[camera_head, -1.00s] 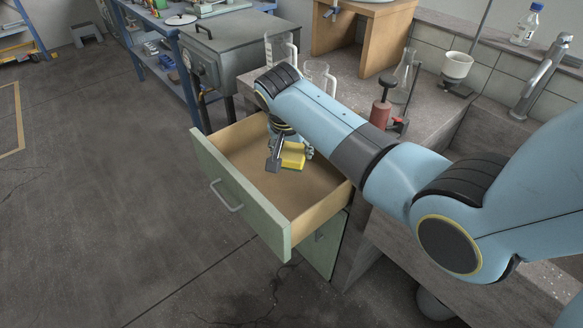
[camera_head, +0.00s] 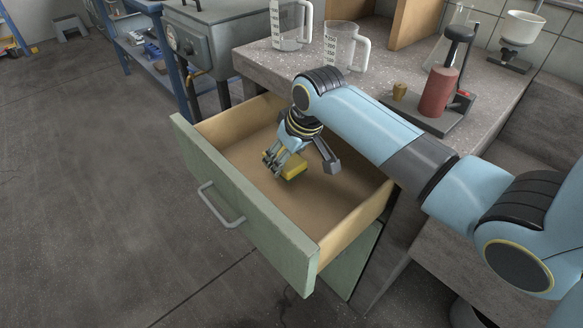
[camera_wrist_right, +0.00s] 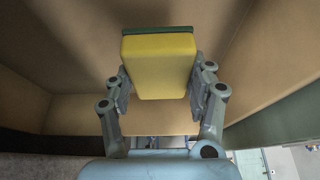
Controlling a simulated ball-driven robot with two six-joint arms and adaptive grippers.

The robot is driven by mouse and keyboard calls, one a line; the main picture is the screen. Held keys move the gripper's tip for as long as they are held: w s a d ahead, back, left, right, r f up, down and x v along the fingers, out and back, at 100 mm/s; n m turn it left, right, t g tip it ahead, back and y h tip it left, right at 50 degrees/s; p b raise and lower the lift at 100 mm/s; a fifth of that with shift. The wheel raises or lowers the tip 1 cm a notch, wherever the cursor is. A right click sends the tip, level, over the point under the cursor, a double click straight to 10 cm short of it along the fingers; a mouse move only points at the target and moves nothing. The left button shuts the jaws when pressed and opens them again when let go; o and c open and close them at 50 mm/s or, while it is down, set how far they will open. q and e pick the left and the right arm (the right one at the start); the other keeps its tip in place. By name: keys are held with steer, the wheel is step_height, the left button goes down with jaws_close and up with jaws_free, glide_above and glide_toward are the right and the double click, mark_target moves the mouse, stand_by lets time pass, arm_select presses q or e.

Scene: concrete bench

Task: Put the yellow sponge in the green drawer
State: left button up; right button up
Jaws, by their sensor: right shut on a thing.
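The yellow sponge (camera_head: 294,168) is inside the open green drawer (camera_head: 262,238), over its bare wooden floor. My right gripper (camera_head: 299,162) reaches down into the drawer and is shut on the sponge. In the right wrist view the sponge (camera_wrist_right: 158,68) sits between the two finger pads of the gripper (camera_wrist_right: 158,96), with a dark green layer along its far edge. I cannot tell whether the sponge touches the drawer floor. The gripper hides part of it in the head view. My left gripper is not in view.
The drawer is pulled out from under a concrete bench (camera_head: 262,62). On the bench stand two measuring jugs (camera_head: 291,25) (camera_head: 341,47) and a red cylinder with a black knob (camera_head: 439,88). A grey metal box (camera_head: 225,40) stands behind the drawer. The rest of the drawer floor is clear.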

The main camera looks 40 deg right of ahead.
mark_target(286, 184)
step_height(286, 184, down, 2)
steer(key=shift+f, duration=0.1)
step_height(286, 184, down, 4)
steer(key=shift+r+b, duration=0.25)
steer(key=shift+b, duration=0.55)
steer(key=shift+w+r, duration=0.1)
steer(key=o, duration=0.7)
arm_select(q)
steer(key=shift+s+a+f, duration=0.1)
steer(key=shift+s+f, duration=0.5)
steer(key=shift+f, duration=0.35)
arm_select(e)
steer(key=o, duration=0.4)
